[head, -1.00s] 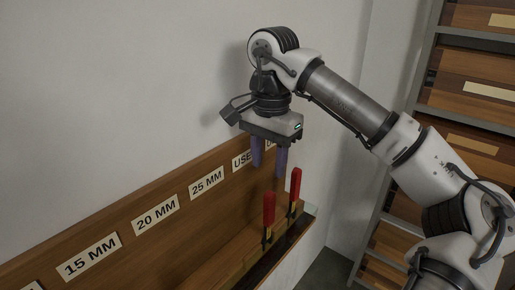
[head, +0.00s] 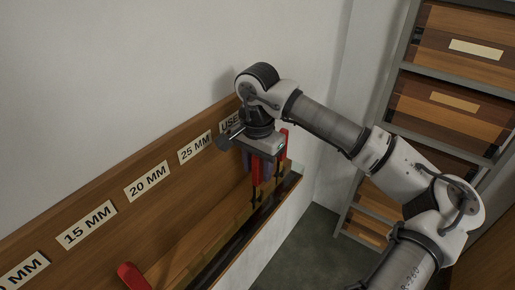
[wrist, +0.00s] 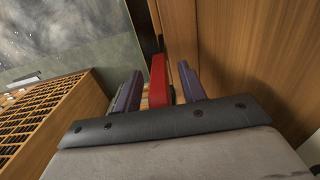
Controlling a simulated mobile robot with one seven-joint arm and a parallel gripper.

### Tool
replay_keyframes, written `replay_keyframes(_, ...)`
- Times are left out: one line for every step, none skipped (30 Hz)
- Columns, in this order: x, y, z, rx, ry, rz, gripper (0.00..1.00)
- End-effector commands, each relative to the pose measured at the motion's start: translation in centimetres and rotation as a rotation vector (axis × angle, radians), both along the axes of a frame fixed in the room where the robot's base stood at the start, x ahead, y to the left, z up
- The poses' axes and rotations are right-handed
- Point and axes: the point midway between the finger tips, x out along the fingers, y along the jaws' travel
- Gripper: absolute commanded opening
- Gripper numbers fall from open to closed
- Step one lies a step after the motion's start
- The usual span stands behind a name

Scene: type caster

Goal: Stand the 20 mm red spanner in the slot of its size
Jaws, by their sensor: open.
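Two red-handled spanners stand upright at the far end of the wooden rack (head: 190,215), one nearer (head: 256,172) and one farther (head: 283,140). I cannot read a size on either. My gripper (head: 257,166) is lowered over them, pointing down and open. In the wrist view a red handle (wrist: 158,78) shows between the two fingers of my gripper (wrist: 158,92), nearer the right finger; contact is not clear. The rack's back board carries a 20 MM label (head: 147,181); the slot below it is not clearly visible.
Other labels read 15 MM (head: 86,224) and 25 MM (head: 195,148), with a partly hidden "USE..." label (head: 231,121). Another red handle (head: 132,276) shows at the bottom left. The wall stands close behind the rack. A drawer shelf (head: 450,100) stands at right.

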Motion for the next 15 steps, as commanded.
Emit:
replay_keyframes(-0.04,0.01,-0.33,0.000,0.002,0.001,0.41)
replay_keyframes(-0.04,0.01,-0.49,0.000,0.001,0.001,0.41)
replay_keyframes(-0.03,0.01,-0.65,0.000,0.000,0.001,0.41)
replay_keyframes(-0.03,0.01,-0.74,0.000,0.000,0.001,0.41)
replay_keyframes(-0.02,0.02,-0.80,-0.001,-0.001,0.001,0.41)
replay_keyframes(-0.02,0.02,-0.85,-0.001,-0.001,0.001,0.41)
replay_keyframes(-0.02,0.03,-0.87,-0.001,-0.001,0.001,0.41)
replay_keyframes(-0.02,0.02,-0.88,-0.001,-0.001,0.001,0.41)
replay_keyframes(-0.02,0.03,-0.87,-0.001,-0.001,0.001,0.41)
replay_keyframes(-0.02,0.03,-0.87,-0.001,-0.001,0.001,0.41)
replay_keyframes(-0.02,0.03,-0.87,-0.001,-0.001,0.001,0.41)
replay_keyframes(-0.02,0.03,-0.86,-0.001,-0.001,0.001,0.41)
replay_keyframes(-0.02,0.03,-0.86,-0.001,-0.001,0.001,0.37)
replay_keyframes(-0.02,0.03,-0.86,-0.001,-0.001,0.001,0.33)
replay_keyframes(-0.02,0.03,-0.85,-0.001,-0.001,0.001,0.28)
